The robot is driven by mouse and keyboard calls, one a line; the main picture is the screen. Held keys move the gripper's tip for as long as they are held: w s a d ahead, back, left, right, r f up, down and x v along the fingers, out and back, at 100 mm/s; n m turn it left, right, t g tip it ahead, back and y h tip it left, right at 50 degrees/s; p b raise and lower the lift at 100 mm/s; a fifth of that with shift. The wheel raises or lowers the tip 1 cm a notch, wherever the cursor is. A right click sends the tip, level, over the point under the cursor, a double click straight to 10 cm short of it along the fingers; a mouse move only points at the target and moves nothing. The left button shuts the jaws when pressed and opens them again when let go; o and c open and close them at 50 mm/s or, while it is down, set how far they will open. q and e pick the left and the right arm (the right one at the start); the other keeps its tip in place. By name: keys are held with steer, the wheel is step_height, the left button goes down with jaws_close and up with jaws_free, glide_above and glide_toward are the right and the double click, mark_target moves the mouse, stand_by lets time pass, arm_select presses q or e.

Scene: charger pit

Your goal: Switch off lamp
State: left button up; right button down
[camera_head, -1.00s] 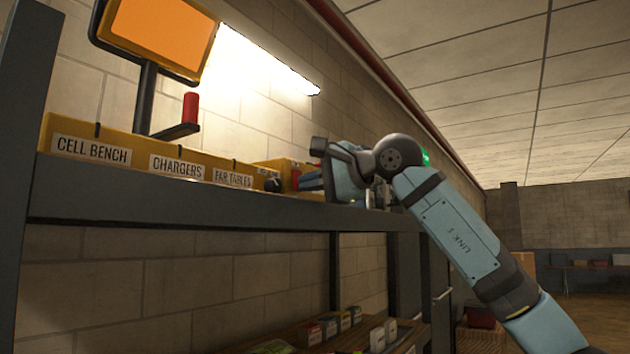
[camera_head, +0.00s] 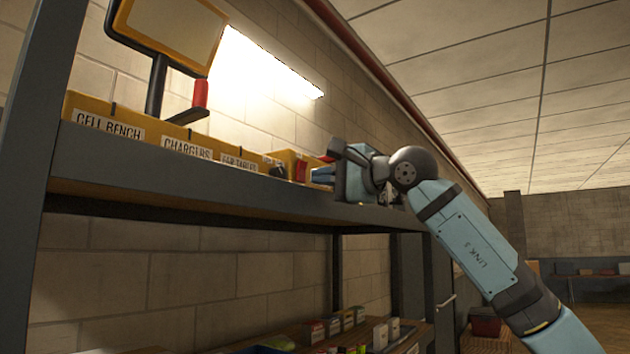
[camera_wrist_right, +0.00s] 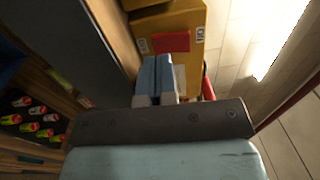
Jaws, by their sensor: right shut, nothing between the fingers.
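The lamp panel (camera_head: 172,28), a framed flat panel on a dark post, stands at the upper left above the shelf; its face is dull beige and unlit. At the right end of the labelled yellow row is a yellow switch box (camera_head: 288,160) with a red part (camera_head: 300,171) and a dark knob (camera_head: 277,170). The box (camera_wrist_right: 171,20) and its red part (camera_wrist_right: 171,42) show in the right wrist view. My right gripper (camera_head: 322,175) is shut and empty, its blue fingers (camera_wrist_right: 157,75) pointing at the box just short of the red part; contact cannot be told. My left gripper is not in view.
A long shelf edge (camera_head: 220,193) runs under the yellow row. A red cylinder (camera_head: 201,94) stands beside the lamp post. A bright strip light (camera_head: 265,65) shines on the wall. Small boxes (camera_head: 345,322) sit on the lower shelf.

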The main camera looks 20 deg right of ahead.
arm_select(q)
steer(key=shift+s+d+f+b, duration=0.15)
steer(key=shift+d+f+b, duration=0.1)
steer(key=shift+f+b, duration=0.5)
arm_select(e)
steer(key=v, duration=1.1)
steer(key=shift+s+d, duration=0.2)
steer(key=shift+s, duration=0.1)
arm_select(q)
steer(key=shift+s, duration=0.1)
arm_select(e)
steer(key=shift+r, duration=0.15)
